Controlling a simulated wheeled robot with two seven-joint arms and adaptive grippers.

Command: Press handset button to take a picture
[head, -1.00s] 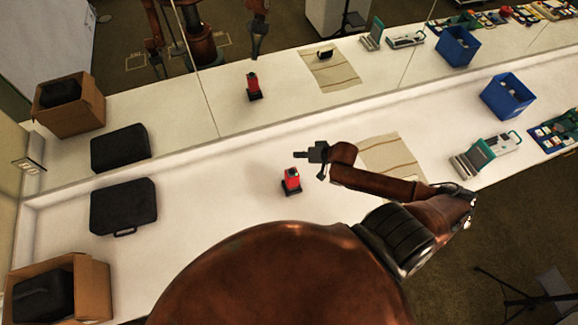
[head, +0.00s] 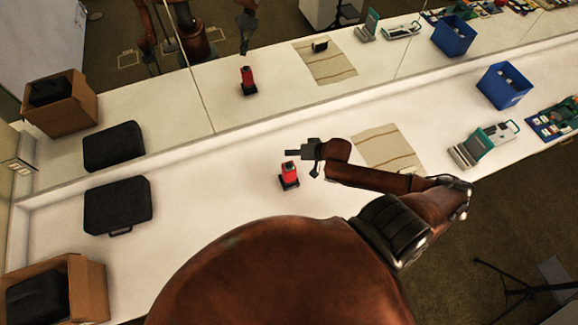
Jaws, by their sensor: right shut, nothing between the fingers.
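A red handset (head: 289,174) stands upright in a small black base on the white counter, near the middle of the head view. My right gripper (head: 293,153) is shut and empty, with its fingertips just above the handset's top in the picture. The mirror shows the gripper's reflection pointing down over the reflected handset (head: 247,79), with a small gap between them. A small dark object, perhaps the camera, shows only in the mirror (head: 320,45), on a striped cloth; my arm hides it in the direct view. My left gripper is out of view.
A striped beige cloth (head: 391,151) lies right of the handset. Farther right are a green-and-white device (head: 475,150), a blue bin (head: 503,88) and a tray of small items (head: 552,122). A black case (head: 118,205) and a cardboard box (head: 92,285) are at left. A mirror backs the counter.

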